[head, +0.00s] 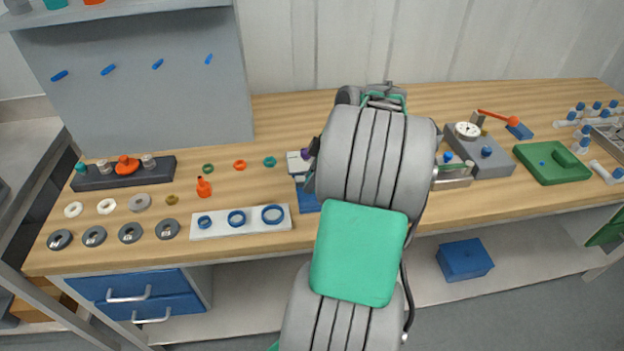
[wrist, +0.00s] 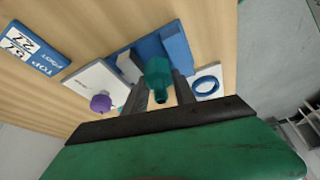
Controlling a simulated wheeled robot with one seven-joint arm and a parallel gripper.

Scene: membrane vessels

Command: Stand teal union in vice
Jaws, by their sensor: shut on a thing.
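The teal union (wrist: 158,76) is held between the two fingers of my gripper (wrist: 160,90) in the wrist view. My gripper is shut on it. Behind the union is the blue vice (wrist: 177,48), with a grey jaw block (wrist: 129,67) to the left of the union. I cannot tell whether the union touches the vice or is above it. In the head view my arm covers the gripper and the union; only a blue part of the vice (head: 308,201) shows left of the arm.
A white block with a purple knob (wrist: 101,103) stands close left of the vice in the wrist view. A white plate with blue rings (head: 240,222) lies to the left in the head view. A grey gauge block (head: 485,154) and a green tray (head: 553,163) are to the right.

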